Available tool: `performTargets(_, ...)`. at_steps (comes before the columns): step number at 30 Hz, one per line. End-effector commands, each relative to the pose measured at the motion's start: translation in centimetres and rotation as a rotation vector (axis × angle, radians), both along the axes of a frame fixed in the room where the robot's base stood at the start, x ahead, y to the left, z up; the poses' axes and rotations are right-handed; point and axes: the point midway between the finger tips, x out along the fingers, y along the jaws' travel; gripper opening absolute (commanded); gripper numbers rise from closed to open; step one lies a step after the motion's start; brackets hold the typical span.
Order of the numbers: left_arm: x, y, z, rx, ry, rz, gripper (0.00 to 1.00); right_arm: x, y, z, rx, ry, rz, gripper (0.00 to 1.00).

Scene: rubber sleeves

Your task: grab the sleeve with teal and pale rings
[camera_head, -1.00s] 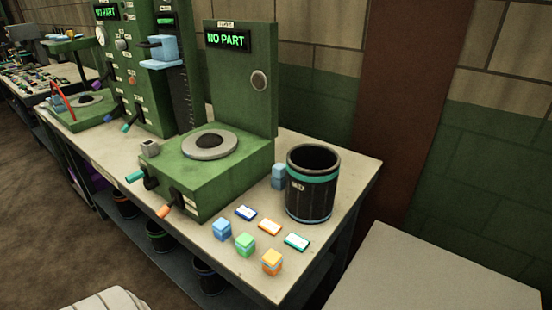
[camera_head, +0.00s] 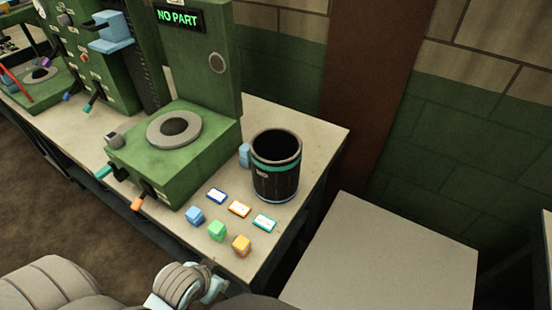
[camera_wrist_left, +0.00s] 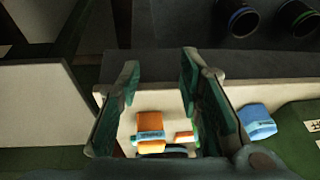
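My left gripper (camera_wrist_left: 160,75) is open and empty. My right gripper is not in view.
Small blue, orange and teal-edged cards (camera_head: 264,223) lie between. A green machine (camera_head: 175,150) reading NO PART is on the left. A pale surface (camera_head: 385,260) is at the right.

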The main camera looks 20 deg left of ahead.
Motion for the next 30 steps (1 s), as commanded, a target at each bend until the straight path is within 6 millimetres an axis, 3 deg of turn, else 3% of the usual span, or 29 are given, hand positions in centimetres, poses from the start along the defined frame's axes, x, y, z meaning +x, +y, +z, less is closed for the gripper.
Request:
performTargets(1,1.3,0.4,4.4,0.007,-0.065,-0.016,0.33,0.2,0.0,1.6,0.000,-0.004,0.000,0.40)
performTargets(6,11.4,3.7,10.0,-0.018,-0.399,-0.062,0.33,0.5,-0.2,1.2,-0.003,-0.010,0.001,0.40)
performTargets(9,16.2,5.1,14.1,-0.066,-0.567,-0.084,0.33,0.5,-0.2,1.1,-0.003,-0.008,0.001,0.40)
performTargets(12,19.6,6.2,18.4,-0.119,-0.694,-0.107,0.33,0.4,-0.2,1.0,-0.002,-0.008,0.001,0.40)
performTargets(15,21.7,6.8,21.5,-0.162,-0.775,-0.120,0.33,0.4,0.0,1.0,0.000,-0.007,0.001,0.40)
performTargets(18,23.1,7.0,22.1,-0.181,-0.805,-0.116,0.33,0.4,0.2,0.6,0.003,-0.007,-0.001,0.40)
performTargets(27,29.2,5.9,19.5,-0.187,-0.802,-0.121,0.33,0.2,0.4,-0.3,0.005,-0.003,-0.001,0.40)
performTargets(30,30.3,5.8,19.1,-0.183,-0.801,-0.123,0.33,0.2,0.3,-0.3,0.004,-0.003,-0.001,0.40)
